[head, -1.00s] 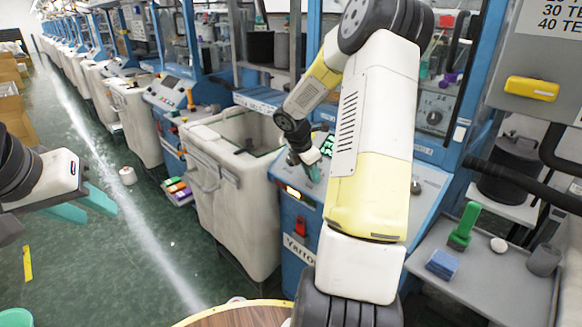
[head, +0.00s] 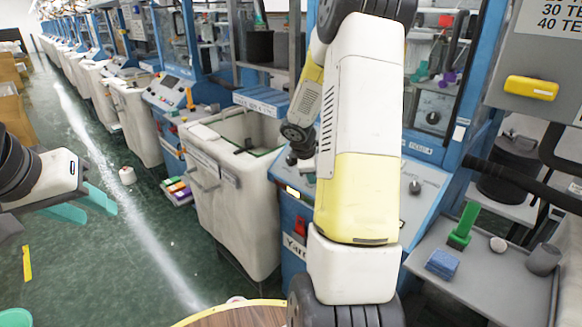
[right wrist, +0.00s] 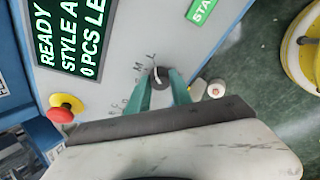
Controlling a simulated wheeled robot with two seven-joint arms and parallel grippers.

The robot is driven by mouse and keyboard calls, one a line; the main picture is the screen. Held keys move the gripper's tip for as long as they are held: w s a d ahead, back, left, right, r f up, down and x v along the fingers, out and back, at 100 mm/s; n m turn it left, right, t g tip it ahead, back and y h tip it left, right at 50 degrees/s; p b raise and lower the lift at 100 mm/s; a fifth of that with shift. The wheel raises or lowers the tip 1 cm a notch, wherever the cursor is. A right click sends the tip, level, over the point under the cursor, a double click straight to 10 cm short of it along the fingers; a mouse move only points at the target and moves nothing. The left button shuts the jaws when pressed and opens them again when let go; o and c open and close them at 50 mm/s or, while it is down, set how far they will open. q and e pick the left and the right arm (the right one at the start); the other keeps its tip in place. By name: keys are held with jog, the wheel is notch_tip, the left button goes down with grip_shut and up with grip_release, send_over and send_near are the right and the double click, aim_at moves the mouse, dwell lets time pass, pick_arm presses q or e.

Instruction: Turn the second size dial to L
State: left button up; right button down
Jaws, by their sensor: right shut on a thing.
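In the right wrist view, a dark round dial (right wrist: 161,80) with a pale pointer mark sits on the grey panel (right wrist: 110,50), with small letters printed around it. The L (right wrist: 151,57) is just above the dial, and the pointer appears to point up towards it. My right gripper (right wrist: 162,88) has its teal fingers on both sides of the dial, shut on it. In the head view my right arm hides this gripper and the dial. My left gripper (head: 82,206) is open and empty over the floor at the left.
In the head view, a white bin (head: 225,190) stands left of the machine, and a grey side table (head: 490,285) is at the right.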

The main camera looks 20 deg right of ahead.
jog(key=shift+a+m, duration=0.1)
jog(key=shift+m, duration=0.5)
jog(key=c, duration=1.1)
grip_release()
jog(key=shift+c, duration=0.2)
jog(key=v, duration=0.7)
jog(key=shift+s+a+r, duration=0.15)
jog(key=shift+s+r, duration=0.1)
jog(key=shift+s, duration=0.1)
